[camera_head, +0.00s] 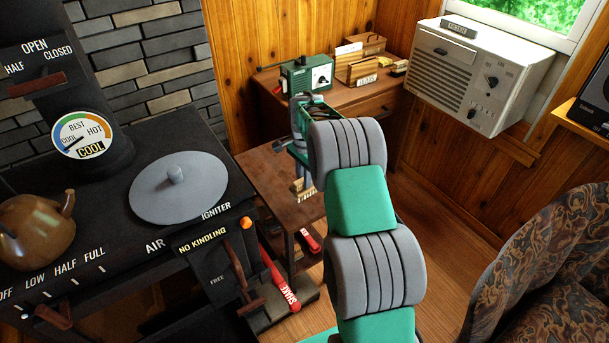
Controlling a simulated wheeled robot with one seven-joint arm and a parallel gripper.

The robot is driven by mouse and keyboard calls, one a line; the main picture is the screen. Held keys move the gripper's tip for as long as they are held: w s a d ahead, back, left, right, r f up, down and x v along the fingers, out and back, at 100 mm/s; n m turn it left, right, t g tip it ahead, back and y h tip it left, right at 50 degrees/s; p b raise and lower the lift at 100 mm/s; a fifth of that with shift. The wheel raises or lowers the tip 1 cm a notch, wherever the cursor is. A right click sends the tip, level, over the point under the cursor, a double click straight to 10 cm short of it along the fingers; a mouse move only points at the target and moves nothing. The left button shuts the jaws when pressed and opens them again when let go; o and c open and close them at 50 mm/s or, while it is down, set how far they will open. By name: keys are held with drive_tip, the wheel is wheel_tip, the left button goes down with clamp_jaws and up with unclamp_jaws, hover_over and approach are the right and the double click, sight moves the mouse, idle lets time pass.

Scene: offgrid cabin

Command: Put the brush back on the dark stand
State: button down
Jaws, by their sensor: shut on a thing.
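My gripper (301,180) points down and is shut on a small brush (304,194) with a pale wooden body and light bristles. The brush is in front of, or just over, the small dark wooden stand (262,172) between the stove and the desk. I cannot tell from this angle whether the brush touches the top. The stand's top is otherwise bare where it shows. My arm hides its right side and part of the gripper.
The black stove (110,225) with a kettle (38,228) and round grey lid (178,188) is at left. A desk (365,105) with a green device (306,73) stands behind. A red-handled tool (280,283) is low by the stove. A patterned armchair (550,270) is at right.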

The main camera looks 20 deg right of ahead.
sight(304, 191)
drive_tip(key=shift+f+b, duration=1.45)
drive_tip(key=shift+f, duration=1.5)
drive_tip(key=shift+f, duration=0.25)
drive_tip(key=c, duration=1.1)
unclamp_jaws()
drive_tip(key=shift+c, duration=0.2)
